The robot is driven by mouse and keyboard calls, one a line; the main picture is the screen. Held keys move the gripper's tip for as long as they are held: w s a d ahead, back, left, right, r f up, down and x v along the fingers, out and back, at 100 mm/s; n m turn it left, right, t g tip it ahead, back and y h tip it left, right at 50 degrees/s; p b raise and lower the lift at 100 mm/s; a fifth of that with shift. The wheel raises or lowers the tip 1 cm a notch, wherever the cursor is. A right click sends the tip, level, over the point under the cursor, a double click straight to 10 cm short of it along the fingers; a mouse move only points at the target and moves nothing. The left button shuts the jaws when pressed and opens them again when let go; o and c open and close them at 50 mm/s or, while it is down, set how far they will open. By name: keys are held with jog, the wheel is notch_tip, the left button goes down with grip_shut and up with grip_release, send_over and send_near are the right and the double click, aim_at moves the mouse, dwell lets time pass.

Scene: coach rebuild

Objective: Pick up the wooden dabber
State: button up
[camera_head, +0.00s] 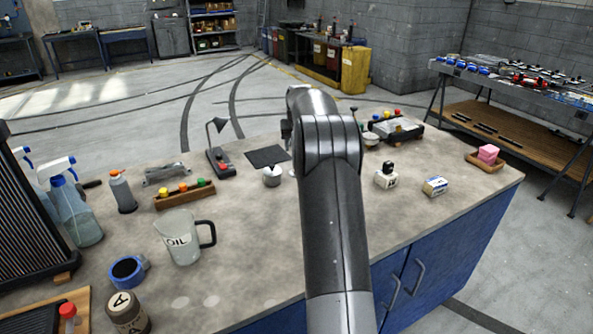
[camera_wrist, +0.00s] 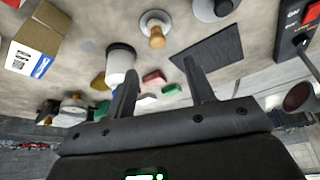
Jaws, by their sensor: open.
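The wooden dabber (camera_wrist: 156,33) shows in the wrist view near the top, a small tan wooden piece against a round pale disc on the bench. I cannot tell whether it stands upright or tilted. My gripper (camera_wrist: 160,62) is open and empty, its two dark fingers apart. In the picture the dabber lies beyond the fingertips, roughly between their lines, and neither finger appears to touch it. In the head view my arm covers the middle of the bench, and I cannot make out the dabber or the fingertips there.
The wrist view shows a white cylinder (camera_wrist: 120,62) beside the left finger and a dark mat (camera_wrist: 207,55) behind the right finger. In the head view an oil jug (camera_head: 181,238) stands left on the bench (camera_head: 240,260).

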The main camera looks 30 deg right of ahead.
jog(key=x, duration=1)
jog(key=shift+s+f, duration=0.1)
jog(key=shift+f, duration=0.2)
jog(key=shift+c, duration=0.2)
jog(key=c, duration=1)
